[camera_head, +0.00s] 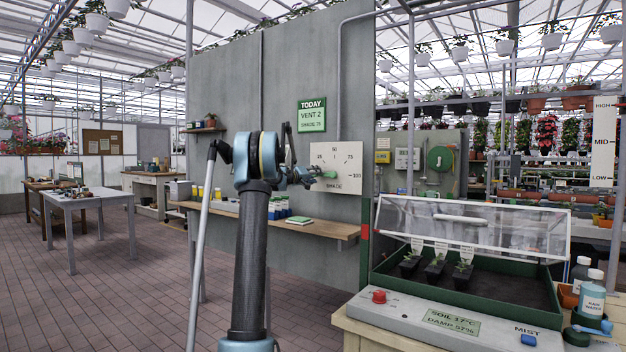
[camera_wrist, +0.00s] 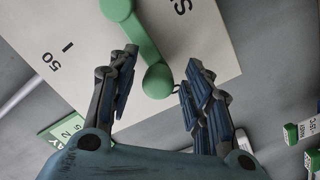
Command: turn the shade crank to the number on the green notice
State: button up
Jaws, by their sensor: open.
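The shade dial is a white panel (camera_head: 348,159) on the grey wall, marked 25, 50, 75 and 100 with SHADE below. The green crank (camera_head: 329,174) is on its lower middle, its arm toward the dial's left side. In the wrist view the crank (camera_wrist: 133,42) ends in a round knob (camera_wrist: 157,81). My gripper (camera_wrist: 162,60) is open, with one finger on each side of the knob, and I see gaps on both sides. In the head view my gripper (camera_head: 303,176) is at the panel's left edge. The green notice (camera_head: 312,114) reads TODAY, VENT 2, SHADE 75.
A wooden shelf (camera_head: 335,228) with small bottles and a green book runs below the dial. A glazed propagator (camera_head: 470,235) with seedling pots stands on a bench at the right. A grey table (camera_head: 90,200) is at the left. The brick floor (camera_head: 150,290) there is clear.

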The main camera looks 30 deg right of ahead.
jog(key=shift+d, duration=0.25)
grip_shut()
jog(key=shift+a, duration=0.15)
